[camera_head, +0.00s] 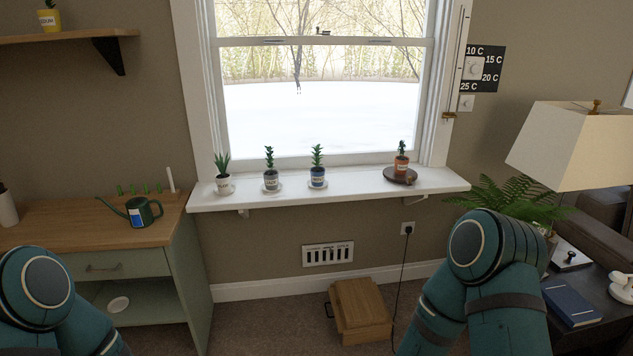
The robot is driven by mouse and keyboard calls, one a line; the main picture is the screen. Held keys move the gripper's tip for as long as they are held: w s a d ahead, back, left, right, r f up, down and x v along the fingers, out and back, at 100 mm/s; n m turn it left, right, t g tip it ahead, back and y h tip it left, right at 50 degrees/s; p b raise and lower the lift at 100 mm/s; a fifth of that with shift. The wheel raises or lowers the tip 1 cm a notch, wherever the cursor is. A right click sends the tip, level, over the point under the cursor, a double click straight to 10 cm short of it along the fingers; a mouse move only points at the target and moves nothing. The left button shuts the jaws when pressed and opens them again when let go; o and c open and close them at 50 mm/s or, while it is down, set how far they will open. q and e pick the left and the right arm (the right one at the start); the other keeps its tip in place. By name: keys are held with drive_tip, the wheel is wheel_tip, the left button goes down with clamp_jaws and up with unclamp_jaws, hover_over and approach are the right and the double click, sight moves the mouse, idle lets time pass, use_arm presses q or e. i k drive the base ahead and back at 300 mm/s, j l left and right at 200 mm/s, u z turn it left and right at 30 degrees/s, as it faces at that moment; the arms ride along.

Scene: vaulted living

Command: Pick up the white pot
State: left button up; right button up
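A white pot (224,185) with a spiky green plant stands upright on a saucer at the left end of the white windowsill (350,192). A small label shows on its front. Right of it on the sill stand a greyish pot (271,181), a blue pot (317,178) and, farther right, a terracotta pot (401,167) on a dark round base. My two teal arms show at the lower left and lower right, well apart from the sill. Neither gripper shows in the head view.
A wood-topped cabinet (90,224) with a green watering can (142,212) stands left of the sill. A wooden step box (360,308) sits on the floor below the window. At right are a lamp (580,146), a fern (500,199) and a side table with a blue book (571,304).

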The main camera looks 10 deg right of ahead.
sight(224, 184)
drive_tip(key=i+j+z, duration=0.1)
drive_tip(key=i, duration=0.35)
drive_tip(key=i+j, duration=0.15)
drive_tip(key=i, duration=0.25)
drive_tip(key=i+j+z, duration=0.15)
drive_tip(key=i, duration=0.3)
